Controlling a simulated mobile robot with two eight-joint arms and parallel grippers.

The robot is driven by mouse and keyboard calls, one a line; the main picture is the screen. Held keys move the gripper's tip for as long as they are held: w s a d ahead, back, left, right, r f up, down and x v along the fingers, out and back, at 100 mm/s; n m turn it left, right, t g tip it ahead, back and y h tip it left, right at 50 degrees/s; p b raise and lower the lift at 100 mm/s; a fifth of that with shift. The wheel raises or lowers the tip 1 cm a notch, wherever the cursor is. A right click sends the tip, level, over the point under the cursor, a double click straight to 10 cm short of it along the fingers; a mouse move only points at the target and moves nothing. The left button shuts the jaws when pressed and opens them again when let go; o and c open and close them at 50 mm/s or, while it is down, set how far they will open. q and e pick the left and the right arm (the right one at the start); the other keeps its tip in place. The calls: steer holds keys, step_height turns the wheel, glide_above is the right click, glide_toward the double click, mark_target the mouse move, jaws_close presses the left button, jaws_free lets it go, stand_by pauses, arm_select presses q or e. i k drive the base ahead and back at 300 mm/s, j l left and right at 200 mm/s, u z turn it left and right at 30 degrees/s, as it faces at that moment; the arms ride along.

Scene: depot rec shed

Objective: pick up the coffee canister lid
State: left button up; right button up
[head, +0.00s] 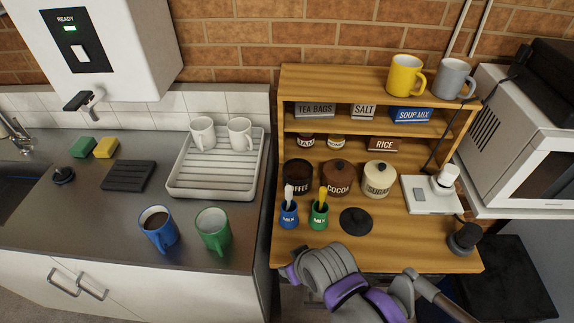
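A flat black round lid with a small knob (356,220) lies on the wooden unit's lower surface, in front of the canisters. The dark coffee canister (298,178) stands at the left of the canister row. Its top looks open and dark, and its label is partly hidden by spoons. The cocoa canister (337,180) and sugar canister (379,182) have their lids on. My purple and grey arm comes in from the lower right, in front of the lid and apart from it in the picture. No fingertips of it can be made out. My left gripper is not in view.
A white device (431,194) and a dark round knob-like object (464,238) are to the right. The wooden surface (400,238) right of the lid is clear.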

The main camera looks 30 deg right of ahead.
mark_target(356, 221)
steer(key=z, duration=1.8)
